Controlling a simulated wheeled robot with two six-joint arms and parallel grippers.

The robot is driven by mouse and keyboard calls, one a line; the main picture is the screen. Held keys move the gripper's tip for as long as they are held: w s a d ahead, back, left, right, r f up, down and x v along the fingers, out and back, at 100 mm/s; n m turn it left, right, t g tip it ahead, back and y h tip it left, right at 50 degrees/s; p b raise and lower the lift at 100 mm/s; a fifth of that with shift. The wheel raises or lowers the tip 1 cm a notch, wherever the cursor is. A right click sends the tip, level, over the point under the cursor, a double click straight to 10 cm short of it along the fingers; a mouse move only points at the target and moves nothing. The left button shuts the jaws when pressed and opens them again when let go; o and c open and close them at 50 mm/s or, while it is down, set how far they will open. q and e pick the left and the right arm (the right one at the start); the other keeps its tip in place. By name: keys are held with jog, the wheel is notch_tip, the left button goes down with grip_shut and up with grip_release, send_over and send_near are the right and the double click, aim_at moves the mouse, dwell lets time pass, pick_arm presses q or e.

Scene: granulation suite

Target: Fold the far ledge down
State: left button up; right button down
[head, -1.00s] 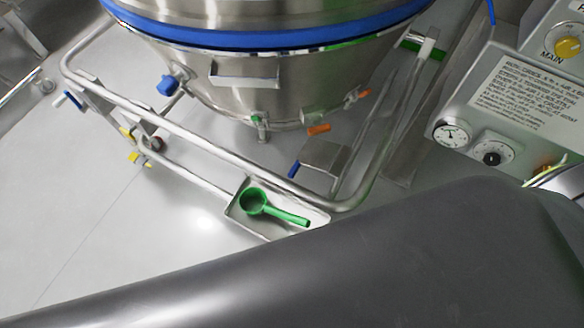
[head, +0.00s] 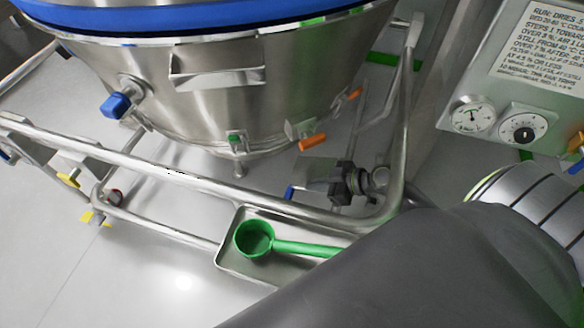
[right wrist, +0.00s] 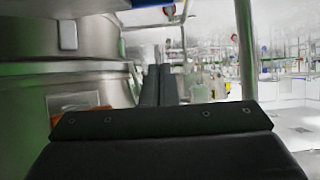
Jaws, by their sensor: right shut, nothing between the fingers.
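A small grey metal ledge (head: 314,172) with a blue tab (head: 290,192) is inside the right corner of the tubular rail, below the steel vessel. It looks roughly level, but its exact angle is unclear. A similar grey plate (head: 82,160) is by the rail at the left; I cannot tell for certain which is the far ledge. My right gripper (head: 339,184) is shut and empty at the right ledge's right edge, partly covering it; contact cannot be told. Its dark fingers (right wrist: 157,86) stand together in the right wrist view. My left gripper is out of view.
The steel vessel (head: 215,95) with blue and orange handles fills the space above. The tubular rail (head: 190,178) runs in front of it. A tray (head: 232,270) holding a green scoop (head: 256,239) hangs on the rail. A control panel (head: 520,75) is at right.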

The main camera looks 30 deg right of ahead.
send_over(290, 199)
jog(key=f, duration=0.5)
jog(key=shift+w+a, duration=0.35)
jog(key=shift+w, duration=0.05)
jog(key=shift+s+d+f+b, duration=0.15)
jog(key=shift+f+b, duration=0.15)
jog(key=shift+f, duration=0.35)
jog(key=shift+s+d+f+b, duration=0.15)
jog(key=shift+f+b, duration=0.15)
jog(key=shift+f, duration=0.3)
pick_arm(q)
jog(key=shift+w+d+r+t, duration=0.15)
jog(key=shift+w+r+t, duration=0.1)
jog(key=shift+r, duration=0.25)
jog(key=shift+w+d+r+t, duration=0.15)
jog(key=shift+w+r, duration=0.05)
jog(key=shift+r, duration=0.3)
pick_arm(e)
jog(key=shift+s+d+f, duration=0.15)
jog(key=shift+d+f, duration=0.05)
jog(key=shift+f, duration=0.45)
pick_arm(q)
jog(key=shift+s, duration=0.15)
pick_arm(e)
jog(key=shift+f, duration=0.1)
